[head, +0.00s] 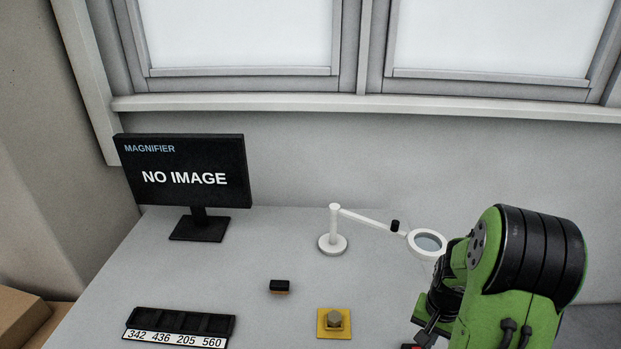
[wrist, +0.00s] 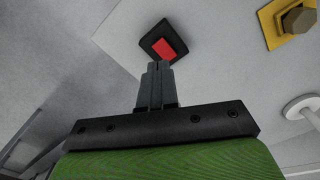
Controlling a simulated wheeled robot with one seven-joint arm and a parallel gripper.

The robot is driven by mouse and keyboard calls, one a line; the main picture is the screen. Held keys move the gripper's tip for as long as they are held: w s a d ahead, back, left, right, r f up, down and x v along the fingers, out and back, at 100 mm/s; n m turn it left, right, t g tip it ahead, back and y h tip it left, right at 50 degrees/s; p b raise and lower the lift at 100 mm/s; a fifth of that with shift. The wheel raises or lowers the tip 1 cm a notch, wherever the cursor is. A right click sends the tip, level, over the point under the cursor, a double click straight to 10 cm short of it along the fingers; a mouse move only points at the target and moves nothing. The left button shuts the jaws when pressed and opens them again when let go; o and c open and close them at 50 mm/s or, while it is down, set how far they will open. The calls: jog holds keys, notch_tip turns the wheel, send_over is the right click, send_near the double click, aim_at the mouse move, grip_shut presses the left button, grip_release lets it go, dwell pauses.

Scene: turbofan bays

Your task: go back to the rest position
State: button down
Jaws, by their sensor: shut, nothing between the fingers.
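My gripper shows in the wrist view (wrist: 157,68), its two grey fingers shut together with nothing between them. Beyond the fingertips is a black square piece with a red top (wrist: 163,47), on the light table; I cannot tell whether the fingertips touch it. In the head view my green and black arm reaches in at the lower right, and the fingers are hidden or too small to make out there.
The table (head: 200,275) holds a monitor (head: 184,172) reading "NO IMAGE", a white magnifier lamp (head: 333,240), a small black block (head: 280,286), a yellow plate with a hex nut (head: 334,322), and a black numbered tray (head: 180,322). The lamp's lens is close to my arm.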

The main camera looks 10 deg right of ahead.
jog(key=a+r+n+t+h, duration=0.1)
jog(key=a+r+n+t, duration=0.25)
jog(key=a+r, duration=0.9)
jog(key=s+a+r+n+t+y, duration=0.1)
jog(key=s+a+r+n, duration=0.4)
jog(key=s, duration=0.6)
notch_tip(320, 180, up, 3)
jog(key=shift+a+r+n+t, duration=0.2)
jog(key=shift+a+n+t, duration=0.25)
jog(key=shift+a, duration=0.8)
